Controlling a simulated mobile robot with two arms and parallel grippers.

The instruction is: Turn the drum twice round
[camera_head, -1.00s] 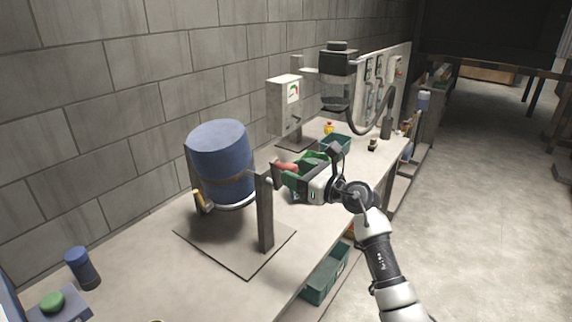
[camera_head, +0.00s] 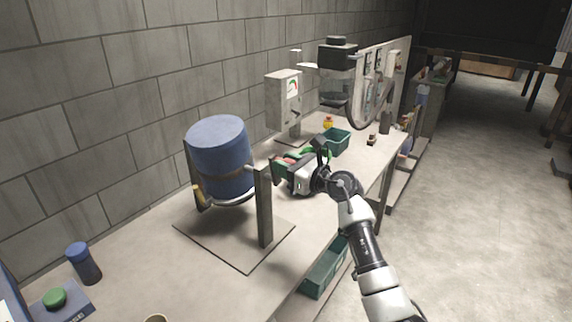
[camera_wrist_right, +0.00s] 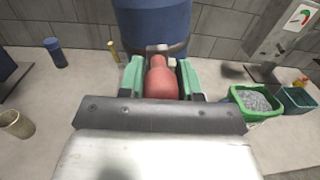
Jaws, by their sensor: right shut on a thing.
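The blue drum (camera_head: 222,160) hangs in a stand between two grey posts, nearly upright with a slight lean. A metal band runs around its lower part. A red crank handle (camera_wrist_right: 161,82) sticks out on the near side of the right post (camera_head: 264,205). My right gripper (camera_wrist_right: 161,78) is shut on this red handle, with a green finger on each side of it. In the head view the right gripper (camera_head: 283,167) hides most of the handle. My left gripper is not in view.
A grey base plate (camera_head: 215,245) lies under the stand. A dark green bin (camera_head: 336,140) and a gauge box (camera_head: 285,100) stand behind. Another bin (camera_head: 325,268) sits below the bench.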

